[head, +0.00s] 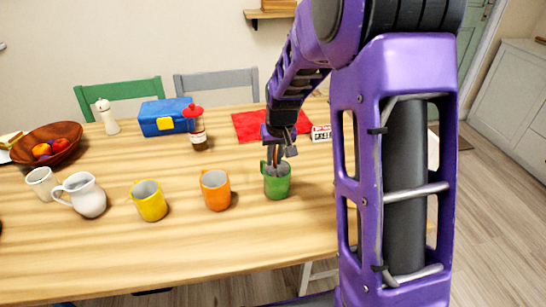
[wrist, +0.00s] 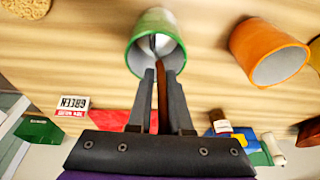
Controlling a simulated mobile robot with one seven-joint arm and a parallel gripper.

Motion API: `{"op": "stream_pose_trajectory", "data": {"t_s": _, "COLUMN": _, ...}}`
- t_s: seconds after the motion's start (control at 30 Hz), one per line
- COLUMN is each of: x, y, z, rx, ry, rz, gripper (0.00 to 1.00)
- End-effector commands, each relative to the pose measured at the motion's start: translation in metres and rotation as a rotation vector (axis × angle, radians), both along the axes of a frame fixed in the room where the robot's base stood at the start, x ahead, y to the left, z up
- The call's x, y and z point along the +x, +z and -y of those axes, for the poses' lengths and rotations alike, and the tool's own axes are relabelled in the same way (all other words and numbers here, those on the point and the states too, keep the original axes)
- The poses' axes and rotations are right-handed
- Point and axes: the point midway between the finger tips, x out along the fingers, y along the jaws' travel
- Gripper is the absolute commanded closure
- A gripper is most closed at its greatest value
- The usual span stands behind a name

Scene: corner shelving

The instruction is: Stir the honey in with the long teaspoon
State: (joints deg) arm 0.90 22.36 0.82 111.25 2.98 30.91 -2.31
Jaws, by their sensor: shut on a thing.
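A green mug (head: 278,186) stands upright on the wooden table, with my gripper (head: 279,158) pointing down at its mouth. In the wrist view the fingers (wrist: 165,75) reach to the rim of the green mug (wrist: 141,56). They are shut on a thin brown-handled utensil (wrist: 162,97), which I take for the long teaspoon; it runs down into the mug. A greyish piece shows inside the mug, but its shape is unclear. The mug's contents are hidden. A brown jar with a red top (head: 197,135), possibly the honey, stands behind the mugs.
An orange mug (head: 215,194) and a yellow mug (head: 150,204) stand left of the green one. A blue box (head: 164,121), red cloth (head: 250,126) and labelled box (head: 321,134) lie behind. The front table is clear.

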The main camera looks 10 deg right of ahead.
Motion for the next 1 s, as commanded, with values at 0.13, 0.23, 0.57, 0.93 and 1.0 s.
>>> {"op": "stream_pose_trajectory", "data": {"t_s": 0.13, "x": 0.000, "y": 0.000, "z": 0.000, "rx": 0.000, "ry": 0.000, "rz": 0.000, "gripper": 1.00}}
{"op": "stream_pose_trajectory", "data": {"t_s": 0.23, "x": 0.000, "y": 0.002, "z": 0.000, "rx": 0.000, "ry": 0.000, "rz": 0.000, "gripper": 1.00}}
{"op": "stream_pose_trajectory", "data": {"t_s": 0.57, "x": 0.000, "y": 0.026, "z": -0.001, "rx": 0.000, "ry": -0.001, "rz": 0.001, "gripper": 1.00}}
{"op": "stream_pose_trajectory", "data": {"t_s": 0.93, "x": 0.000, "y": 0.056, "z": -0.002, "rx": 0.000, "ry": -0.001, "rz": 0.001, "gripper": 1.00}}
{"op": "stream_pose_trajectory", "data": {"t_s": 1.0, "x": 0.000, "y": 0.061, "z": -0.003, "rx": 0.000, "ry": -0.001, "rz": 0.001, "gripper": 1.00}}
